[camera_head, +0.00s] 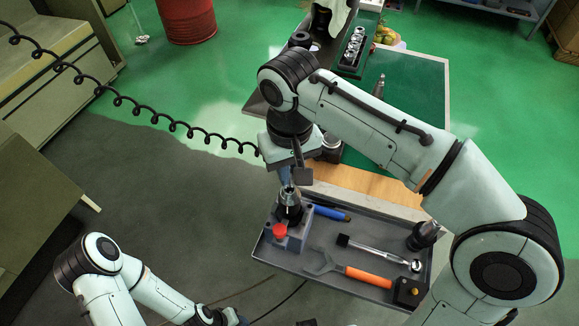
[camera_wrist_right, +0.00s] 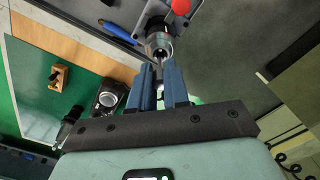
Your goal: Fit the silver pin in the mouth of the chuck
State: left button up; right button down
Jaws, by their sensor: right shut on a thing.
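The chuck (camera_head: 289,203) stands upright, dark with a silver top, in a grey-blue holder (camera_head: 298,240) with a red knob at the tray's left end. Its silver mouth also shows in the right wrist view (camera_wrist_right: 158,40), just beyond the fingertips. My right gripper (camera_head: 286,180) points down over the chuck; its blue fingers (camera_wrist_right: 160,72) are shut on the silver pin (camera_wrist_right: 159,63). Only a little of the pin shows between the fingertips, close to the mouth. I cannot tell whether its tip is inside. My left arm enters at lower left; its gripper is out of frame.
The grey tray (camera_head: 262,246) also holds a blue-handled tool (camera_head: 332,213), a ratchet (camera_head: 380,252), an orange-handled wrench (camera_head: 365,277) and a dark tool holder (camera_head: 423,236). Behind are a green mat (camera_head: 415,100) and a socket rack (camera_head: 352,50). A coiled black cable (camera_head: 150,117) hangs left.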

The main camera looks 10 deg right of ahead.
pick_arm(q)
jog(key=shift+s+f+b, duration=0.5)
jog(key=shift+f+b, duration=0.2)
jog(key=shift+f, duration=0.15)
pick_arm(e)
jog(key=shift+f, duration=1.3)
dwell(0.6)
jog(key=c, duration=1)
grip_release()
jog(key=shift+c, duration=0.2)
pick_arm(q)
jog(key=w+r+p, duration=0.4)
jog(key=r, duration=0.1)
jog(key=shift+r, duration=0.2)
pick_arm(e)
notch_tip(320, 180, up, 13)
jog(key=shift+r, duration=0.2)
